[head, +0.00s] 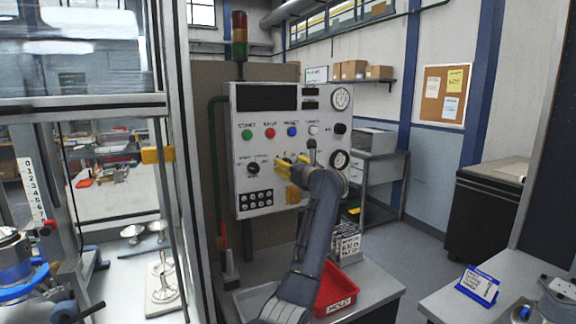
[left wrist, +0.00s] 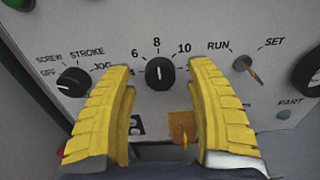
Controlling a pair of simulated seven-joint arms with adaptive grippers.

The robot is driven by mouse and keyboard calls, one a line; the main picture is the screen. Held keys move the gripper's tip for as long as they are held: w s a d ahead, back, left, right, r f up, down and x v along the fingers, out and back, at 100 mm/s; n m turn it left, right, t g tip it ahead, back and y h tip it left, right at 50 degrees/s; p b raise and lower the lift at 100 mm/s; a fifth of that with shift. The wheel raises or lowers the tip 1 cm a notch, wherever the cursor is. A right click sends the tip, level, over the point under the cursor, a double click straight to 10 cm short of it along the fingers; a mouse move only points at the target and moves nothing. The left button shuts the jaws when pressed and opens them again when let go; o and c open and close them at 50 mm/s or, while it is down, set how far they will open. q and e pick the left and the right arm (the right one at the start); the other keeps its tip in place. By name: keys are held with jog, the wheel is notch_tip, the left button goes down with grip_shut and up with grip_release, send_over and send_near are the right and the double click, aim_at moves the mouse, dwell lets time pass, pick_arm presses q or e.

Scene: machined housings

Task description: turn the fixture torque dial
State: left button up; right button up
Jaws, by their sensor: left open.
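The dial (left wrist: 160,73) is a round black knob with a white pointer line near the 8, on a scale showing 6, 8 and 10. It sits on the grey control panel (head: 240,130). My left gripper (left wrist: 160,84) is open, its yellow fingers pointing at the panel on either side of the dial, with a gap on both sides. In the head view my left gripper (head: 283,164) is close to the panel and partly covers the dial. Any name label below the dial is hidden. My right gripper is in neither view.
A STROKE knob (left wrist: 74,82) is left of the dial, and a RUN/SET key switch (left wrist: 246,66) is right of it. A brass-coloured block (left wrist: 182,127) is below, near the right finger. A red bin (head: 337,289) stands on the bench below the panel.

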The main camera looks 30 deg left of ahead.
pick_arm(q)
jog(key=shift+w+a, duration=0.35)
jog(key=shift+a, duration=0.25)
grip_shut()
